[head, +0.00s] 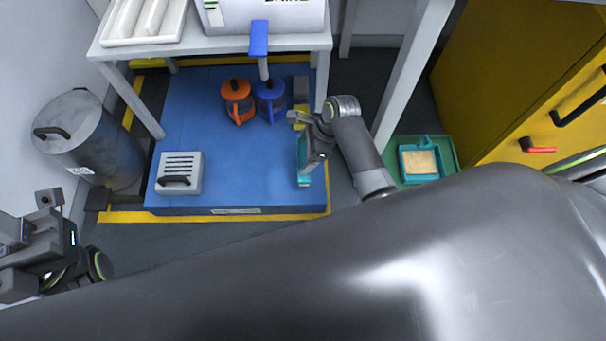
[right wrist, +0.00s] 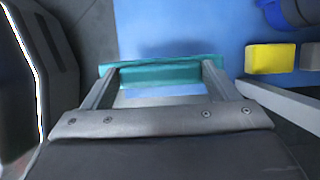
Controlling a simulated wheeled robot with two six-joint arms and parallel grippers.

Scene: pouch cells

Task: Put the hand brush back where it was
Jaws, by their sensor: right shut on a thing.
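The teal hand brush (head: 303,172) is held in my right gripper (head: 307,156), over the right part of the blue platform in the head view. In the right wrist view the brush (right wrist: 160,76) lies across the two fingertips of the right gripper (right wrist: 158,85), with blue floor behind it. I cannot tell how high it is above the platform. A teal dustpan (head: 405,172) with a tan inside sits on a green mat or tray (head: 447,150) to the right. My left gripper (head: 45,250) is at the lower left, away from these things; its jaws are unclear.
The blue platform (head: 235,155) has a yellow edge. On it stand an orange jug (head: 237,100), a blue jug (head: 269,101), a grey vented box (head: 181,172), and yellow and grey blocks. A white table (head: 280,43) stands behind, a metal drum (head: 85,135) left, a yellow cabinet (head: 500,75) right.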

